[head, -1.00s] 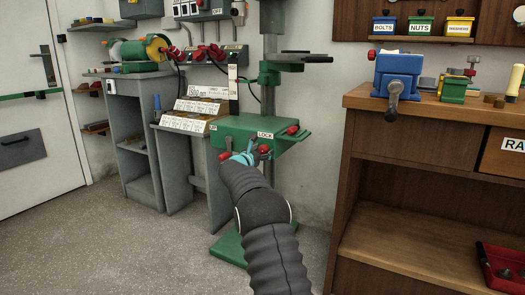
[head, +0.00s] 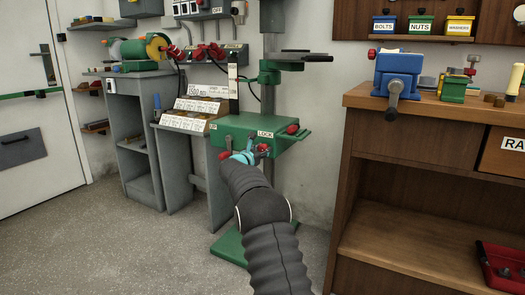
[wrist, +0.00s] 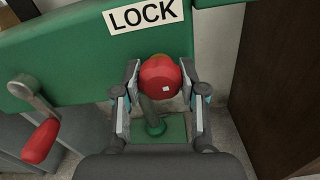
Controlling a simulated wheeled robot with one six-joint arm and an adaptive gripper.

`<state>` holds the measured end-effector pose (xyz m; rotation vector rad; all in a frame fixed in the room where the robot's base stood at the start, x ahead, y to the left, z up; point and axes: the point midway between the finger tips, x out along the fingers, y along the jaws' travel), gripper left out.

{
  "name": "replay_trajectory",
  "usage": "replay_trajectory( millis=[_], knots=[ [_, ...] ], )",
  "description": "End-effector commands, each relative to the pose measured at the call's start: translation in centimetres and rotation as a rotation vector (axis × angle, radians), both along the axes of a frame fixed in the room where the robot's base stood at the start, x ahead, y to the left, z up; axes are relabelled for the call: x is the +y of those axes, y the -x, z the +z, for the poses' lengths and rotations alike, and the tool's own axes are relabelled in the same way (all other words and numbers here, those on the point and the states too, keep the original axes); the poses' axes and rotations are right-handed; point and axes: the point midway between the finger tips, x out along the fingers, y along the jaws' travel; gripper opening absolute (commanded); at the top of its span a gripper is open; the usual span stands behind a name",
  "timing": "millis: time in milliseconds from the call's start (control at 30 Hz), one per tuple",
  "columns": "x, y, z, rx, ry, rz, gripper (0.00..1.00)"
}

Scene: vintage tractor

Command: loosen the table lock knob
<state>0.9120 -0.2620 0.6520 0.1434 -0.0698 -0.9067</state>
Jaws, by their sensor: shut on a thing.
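The red table lock knob (wrist: 160,82) sits just below the LOCK label (wrist: 143,14) on the green drill press table (wrist: 70,45). My gripper (wrist: 160,88) is shut on the knob, with one finger on each side of it in the wrist view. In the head view my gripper (head: 243,157) reaches the front of the table (head: 228,127), and my arm hides part of the press. The knob is small and partly covered there.
A crank with a red handle (wrist: 41,141) hangs left of my gripper. A wooden workbench (head: 430,110) with a blue vise (head: 397,72) stands close on the right. A grey stand (head: 190,150) is on the left. The floor at front left is clear.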

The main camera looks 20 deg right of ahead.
Motion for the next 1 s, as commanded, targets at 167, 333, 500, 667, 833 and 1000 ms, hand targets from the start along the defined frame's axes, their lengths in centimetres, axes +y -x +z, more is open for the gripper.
replay_trajectory(
  millis=[167,333,500,667,833,1000],
  knots=[
    [0.03,-0.02,0.09,0.09,0.07,0.001,0.07],
    [0.03,-0.03,0.13,0.21,0.164,0.001,0.07],
    [0.03,-0.04,0.17,0.338,0.264,0.002,0.07],
    [0.03,-0.04,0.23,0.458,0.359,0.001,0.07],
    [0.03,-0.04,0.32,0.584,0.457,0.001,0.07],
    [0.04,-0.05,0.39,0.712,0.558,0.002,0.07]
  ],
)
